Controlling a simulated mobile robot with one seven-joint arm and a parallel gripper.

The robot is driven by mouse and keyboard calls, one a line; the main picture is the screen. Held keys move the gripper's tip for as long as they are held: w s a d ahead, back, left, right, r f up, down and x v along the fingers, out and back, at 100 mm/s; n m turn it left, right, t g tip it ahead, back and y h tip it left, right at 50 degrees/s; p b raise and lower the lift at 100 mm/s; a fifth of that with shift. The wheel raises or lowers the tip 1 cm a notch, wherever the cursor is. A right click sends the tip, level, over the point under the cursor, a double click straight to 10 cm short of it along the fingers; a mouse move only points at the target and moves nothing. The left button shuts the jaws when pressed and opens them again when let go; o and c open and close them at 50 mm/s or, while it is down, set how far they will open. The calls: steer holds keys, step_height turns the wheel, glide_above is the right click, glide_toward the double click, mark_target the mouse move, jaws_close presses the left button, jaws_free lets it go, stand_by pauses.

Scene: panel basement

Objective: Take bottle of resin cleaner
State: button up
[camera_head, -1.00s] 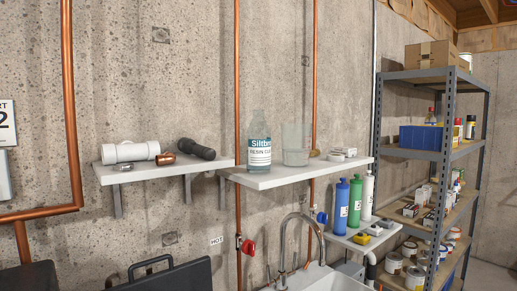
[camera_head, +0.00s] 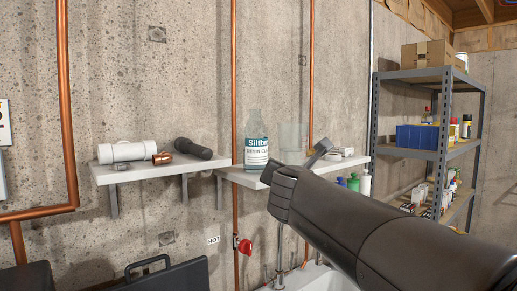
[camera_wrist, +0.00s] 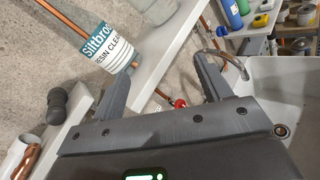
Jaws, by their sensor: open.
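The bottle of resin cleaner (camera_head: 257,143) is a clear bottle with a white and teal label. It stands upright on the right wall shelf (camera_head: 243,178). In the wrist view the bottle (camera_wrist: 107,48) shows tilted at the upper left, beyond the left finger. My gripper (camera_head: 302,160) is in front of the shelf, to the right of the bottle, apart from it. In the wrist view my gripper (camera_wrist: 155,80) has its fingers wide apart with nothing between them but the shelf edge and wall behind.
A clear beaker (camera_head: 292,140) stands just right of the bottle, partly behind my gripper. A white pipe fitting (camera_head: 127,151) and a black fitting (camera_head: 192,148) lie on the left shelf. A copper pipe (camera_head: 235,80) runs up behind the bottle. A sink (camera_wrist: 270,85) is below.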

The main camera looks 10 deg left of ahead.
mark_target(256, 153)
steer(key=w+a+r+n+y, duration=0.1)
steer(key=a+n, duration=0.1)
steer(key=a+r+n+y, duration=0.1)
steer(key=a+n, duration=0.1)
steer(key=w+a+r+n, duration=0.1)
steer(key=a+n, duration=0.1)
steer(key=a, duration=0.1)
steer(key=shift+w+r+n+t+y, duration=0.25)
steer(key=shift+w+n+t+y, duration=0.1)
steer(key=shift+n+t+y, duration=0.05)
steer(key=shift+w+a+f, duration=0.1)
steer(key=shift+w+a, duration=0.2)
steer(key=shift+w, duration=1.4)
steer(key=shift+w+a+r, duration=0.1)
steer(key=shift+w+a, duration=0.25)
steer(key=shift+w, duration=1.3)
steer(key=shift+w+a+f, duration=0.1)
steer(key=shift+w+a, duration=0.2)
steer(key=shift+w, duration=1.4)
steer(key=c, duration=0.9)
